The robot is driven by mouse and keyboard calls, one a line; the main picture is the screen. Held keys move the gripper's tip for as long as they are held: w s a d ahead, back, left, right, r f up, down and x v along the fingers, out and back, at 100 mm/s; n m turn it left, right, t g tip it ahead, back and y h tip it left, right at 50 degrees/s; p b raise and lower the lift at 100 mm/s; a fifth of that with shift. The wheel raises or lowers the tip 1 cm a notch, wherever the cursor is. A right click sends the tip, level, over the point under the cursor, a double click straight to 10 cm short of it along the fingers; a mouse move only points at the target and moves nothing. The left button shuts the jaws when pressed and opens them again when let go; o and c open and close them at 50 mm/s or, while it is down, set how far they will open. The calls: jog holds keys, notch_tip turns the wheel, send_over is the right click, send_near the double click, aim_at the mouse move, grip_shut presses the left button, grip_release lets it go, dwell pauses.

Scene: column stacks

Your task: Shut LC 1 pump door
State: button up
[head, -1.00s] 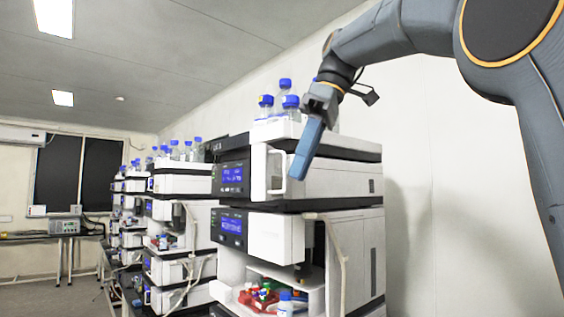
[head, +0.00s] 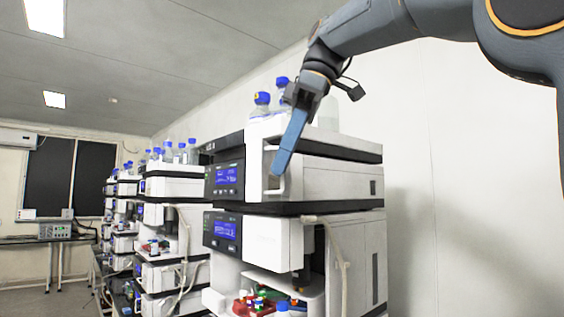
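The nearest instrument stack stands right of centre in the head view. Its upper module has a blue-lit display (head: 226,177) and, beside it, a white front door panel (head: 255,172) with a handle recess (head: 272,168). I cannot tell how far this door stands from closed. My gripper (head: 281,165) comes down from the upper right, its blue fingers pointing down at the handle side of the panel. The fingers overlap in this view, so their opening is unclear. Whether they touch the door is also unclear. The small label on the stack is too small to read surely.
Blue-capped bottles (head: 262,104) stand on top of the stack, close to my wrist. A lower module (head: 276,243) has a second display, and tubing (head: 341,255) hangs at its right. More stacks (head: 176,187) recede to the left. The wall at right is clear.

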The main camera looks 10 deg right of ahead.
jog(key=shift+a+f, duration=0.1)
jog(key=shift+f, duration=0.25)
jog(key=shift+c, duration=0.4)
grip_shut()
dwell(0.9)
